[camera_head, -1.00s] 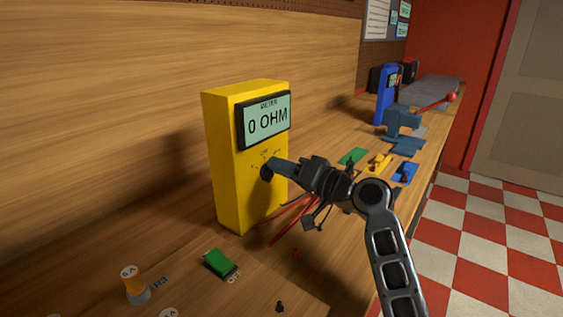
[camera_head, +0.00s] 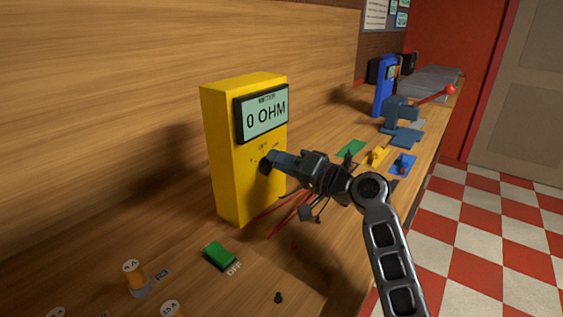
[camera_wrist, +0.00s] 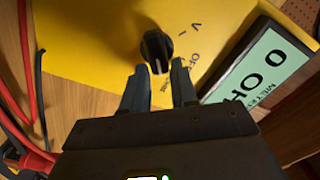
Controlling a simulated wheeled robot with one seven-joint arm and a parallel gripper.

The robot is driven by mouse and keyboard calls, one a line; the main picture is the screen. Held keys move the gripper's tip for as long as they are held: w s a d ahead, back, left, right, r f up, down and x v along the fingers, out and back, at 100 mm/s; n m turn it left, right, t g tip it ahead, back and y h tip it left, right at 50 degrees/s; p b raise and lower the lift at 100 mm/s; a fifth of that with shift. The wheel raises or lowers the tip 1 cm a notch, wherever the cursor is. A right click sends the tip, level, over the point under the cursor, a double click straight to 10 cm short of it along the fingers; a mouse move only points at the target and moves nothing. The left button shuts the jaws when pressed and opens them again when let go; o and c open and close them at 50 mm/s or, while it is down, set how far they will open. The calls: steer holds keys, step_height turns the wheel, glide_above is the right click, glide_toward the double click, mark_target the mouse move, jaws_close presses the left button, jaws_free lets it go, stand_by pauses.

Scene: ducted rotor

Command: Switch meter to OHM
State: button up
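The yellow meter (camera_head: 222,150) stands upright on the wooden bench, and its display (camera_head: 265,112) reads "0 OHM". In the wrist view its black dial knob (camera_wrist: 156,46) has a white mark at the end toward my gripper. Labels "V" and "OFF" show beside the knob; another label between my fingers is partly hidden. My gripper (camera_wrist: 159,66) has its two fingers apart, with their tips at the near end of the knob, one on each side. I see no clear grip on it. In the head view my gripper (camera_head: 270,163) is at the meter's front and hides the knob.
A green switch (camera_head: 220,256) marked OFF and an orange fuse (camera_head: 133,272) are on the bench in front. Red leads (camera_head: 290,213) lie beside the meter. A blue meter (camera_head: 384,88) and a blue device with a red-knobbed lever (camera_head: 400,113) stand farther back.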

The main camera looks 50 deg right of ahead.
steer(key=o, duration=0.3)
steer(key=shift+s+d+b, duration=0.1)
steer(key=shift+s+b, duration=0.7)
steer(key=shift+s, duration=3.15)
